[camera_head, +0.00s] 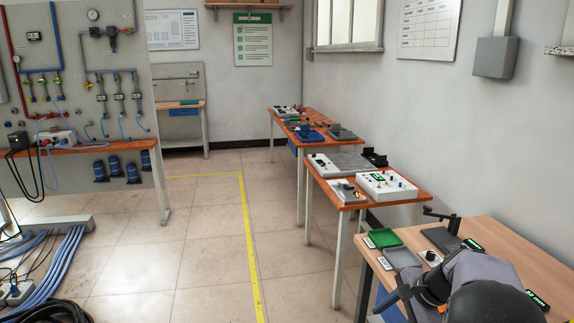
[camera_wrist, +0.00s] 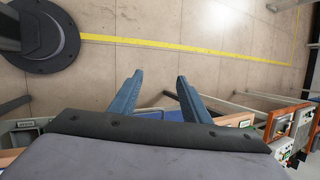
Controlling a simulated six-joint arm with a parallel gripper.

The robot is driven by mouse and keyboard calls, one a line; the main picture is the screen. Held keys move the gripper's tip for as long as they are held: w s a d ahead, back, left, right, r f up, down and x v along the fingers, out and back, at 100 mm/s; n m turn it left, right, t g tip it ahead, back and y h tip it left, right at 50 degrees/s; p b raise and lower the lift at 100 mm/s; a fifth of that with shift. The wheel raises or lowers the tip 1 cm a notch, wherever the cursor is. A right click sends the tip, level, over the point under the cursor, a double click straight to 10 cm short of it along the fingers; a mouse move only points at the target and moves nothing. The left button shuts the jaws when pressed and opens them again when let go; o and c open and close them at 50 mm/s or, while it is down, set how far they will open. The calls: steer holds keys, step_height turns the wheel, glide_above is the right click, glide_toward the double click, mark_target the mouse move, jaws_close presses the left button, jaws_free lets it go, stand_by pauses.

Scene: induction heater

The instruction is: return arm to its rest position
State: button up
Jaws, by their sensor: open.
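My arm shows at the lower right of the head view, grey and black, in front of the nearest wooden table (camera_head: 507,250). In the wrist view my gripper (camera_wrist: 157,82) has its two blue fingers spread apart with nothing between them. The tiled floor (camera_wrist: 180,62) lies beyond the fingertips. In the head view my gripper (camera_head: 386,306) is at the table's left edge, partly hidden by my arm.
The near table holds a green tray (camera_head: 385,238), a grey tray (camera_head: 402,257) and a dark plate (camera_head: 441,240). A second table with a white device (camera_head: 386,186) stands behind. A pipe panel (camera_head: 90,75) is at the left. The floor by the yellow line (camera_head: 249,240) is clear.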

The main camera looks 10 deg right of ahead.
steer(key=s+a+r+n+g+h+p, duration=0.1)
steer(key=s+a+n+g+h+p, duration=0.2)
steer(key=s+a+n, duration=1.5)
steer(key=shift+s+a+n+g+h+p, duration=0.3)
steer(key=shift+s+a+g+p, duration=0.45)
steer(key=shift+p, duration=1.15)
steer(key=shift+w+a+r, duration=0.1)
steer(key=shift+w+a, duration=0.1)
